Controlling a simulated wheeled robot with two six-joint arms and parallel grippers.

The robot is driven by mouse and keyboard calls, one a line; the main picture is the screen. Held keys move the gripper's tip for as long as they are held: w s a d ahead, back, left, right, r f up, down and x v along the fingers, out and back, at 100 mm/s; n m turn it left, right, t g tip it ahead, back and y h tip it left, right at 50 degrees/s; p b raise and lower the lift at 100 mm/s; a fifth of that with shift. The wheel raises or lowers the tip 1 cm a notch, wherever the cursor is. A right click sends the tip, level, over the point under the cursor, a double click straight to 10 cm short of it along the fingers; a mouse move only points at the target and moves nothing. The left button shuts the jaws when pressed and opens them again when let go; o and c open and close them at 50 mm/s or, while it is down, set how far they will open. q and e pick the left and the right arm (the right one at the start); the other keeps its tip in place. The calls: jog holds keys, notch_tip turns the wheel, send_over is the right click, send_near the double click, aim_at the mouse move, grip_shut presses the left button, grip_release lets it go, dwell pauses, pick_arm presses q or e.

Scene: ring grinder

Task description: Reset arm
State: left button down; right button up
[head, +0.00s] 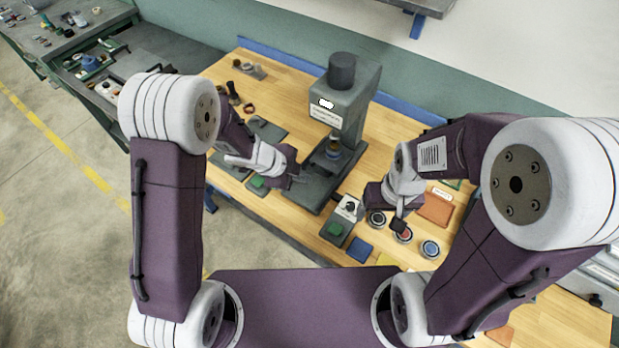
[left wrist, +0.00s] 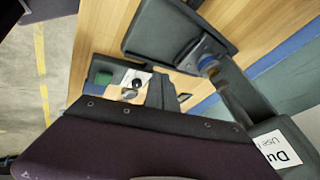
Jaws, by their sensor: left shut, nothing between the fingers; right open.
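The grey ring grinder (head: 340,105) stands on the wooden workbench, with a round dark top and a flat base. A brass-coloured part with a blue ring shows under its head in the left wrist view (left wrist: 208,64). My left gripper (head: 301,179) is at the left edge of the grinder's base, shut and empty. I cannot tell whether it touches the base. My right gripper (head: 398,226) points down over the round dishes at the bench's right side, open, with nothing seen in it. The dishes under it are partly hidden.
A control box with a green button (head: 338,229) sits at the bench's front edge. A blue square (head: 360,249), an orange tray (head: 436,209) and a blue-centred dish (head: 430,249) lie to the right. Small parts (head: 249,68) stand at the back left.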

pick_arm(q)
jog(key=w+a+r+n+t+y+b, duration=0.1)
jog(key=a+r+n+t+y+b, duration=0.15)
jog(key=a+n, duration=0.45)
jog(key=a+r+n+t+y+b, duration=0.2)
jog(key=a+r+n+b, duration=0.15)
jog(key=a, duration=0.45)
jog(key=s+a+f+n+g, duration=0.1)
jog(key=s+f+n+g, duration=0.2)
jog(key=s+n, duration=0.2)
jog(key=s+a+f+n+g+y, duration=0.1)
jog(key=s+f+n+g, duration=0.2)
jog(key=s+n, duration=0.3)
jog(key=s, duration=0.5)
jog(key=shift+s+a, duration=0.35)
pick_arm(e)
jog(key=f, duration=0.3)
jog(key=s+f, duration=0.1)
jog(key=f, duration=0.1)
jog(key=shift+a+f, duration=0.25)
jog(key=shift+f, duration=0.05)
